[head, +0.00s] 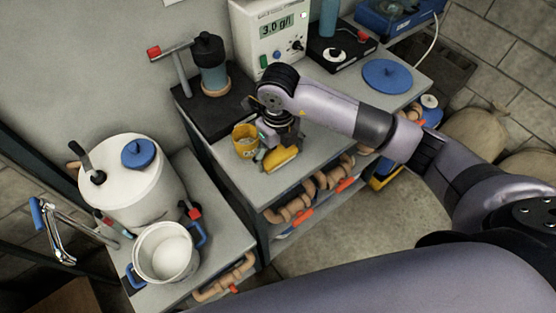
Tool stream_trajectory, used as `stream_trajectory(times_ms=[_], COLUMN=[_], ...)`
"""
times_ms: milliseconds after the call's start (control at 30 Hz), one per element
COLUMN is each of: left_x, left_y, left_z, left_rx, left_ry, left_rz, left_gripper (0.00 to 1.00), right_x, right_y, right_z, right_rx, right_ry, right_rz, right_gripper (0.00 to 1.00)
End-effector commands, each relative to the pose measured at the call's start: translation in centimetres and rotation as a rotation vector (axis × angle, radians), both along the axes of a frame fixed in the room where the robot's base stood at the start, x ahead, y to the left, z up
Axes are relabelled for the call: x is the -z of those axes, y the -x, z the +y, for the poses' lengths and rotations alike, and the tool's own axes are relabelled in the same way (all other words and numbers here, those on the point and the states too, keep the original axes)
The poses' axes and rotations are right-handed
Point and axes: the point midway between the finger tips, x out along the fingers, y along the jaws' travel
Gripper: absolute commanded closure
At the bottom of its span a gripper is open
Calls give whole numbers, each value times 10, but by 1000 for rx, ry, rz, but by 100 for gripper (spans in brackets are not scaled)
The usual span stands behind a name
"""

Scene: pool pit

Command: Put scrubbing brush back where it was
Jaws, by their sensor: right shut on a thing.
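My right gripper (271,146) points down over the grey counter, near its front left part. It is shut on a yellow block-like thing (281,158), which looks like the scrubbing brush. The brush is low, at or just above the counter top; I cannot tell whether it touches. The gripper hides part of it. A yellow cup (245,141) stands just left of the gripper, very close to the brush. My left gripper is not in view.
A dark board (213,114) with a blue-grey cylinder (210,70) lies behind the cup. A white meter (270,37) and blue disc (387,76) stand farther back and right. A white drum (130,180) and bucket (166,252) stand on the lower left bench. Counter right of the brush is clear.

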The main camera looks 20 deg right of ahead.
Motion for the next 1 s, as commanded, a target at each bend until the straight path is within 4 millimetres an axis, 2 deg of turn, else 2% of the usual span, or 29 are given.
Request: stream_trajectory(times_ms=[167,400,800,833,1000], left_x=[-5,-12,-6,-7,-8], left_y=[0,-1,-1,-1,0], left_z=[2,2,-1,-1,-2], left_rx=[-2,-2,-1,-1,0], left_ry=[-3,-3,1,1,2], left_rz=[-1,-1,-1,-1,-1], left_gripper=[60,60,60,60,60], right_x=[15,46,54,53,52], right_y=[1,0,0,0,0], right_z=[0,0,0,0,0], right_rx=[2,0,0,0,0], right_ry=[0,-1,-1,-1,-1], right_rz=[2,1,-2,-2,-2], right_gripper=[43,43,43,16,5])
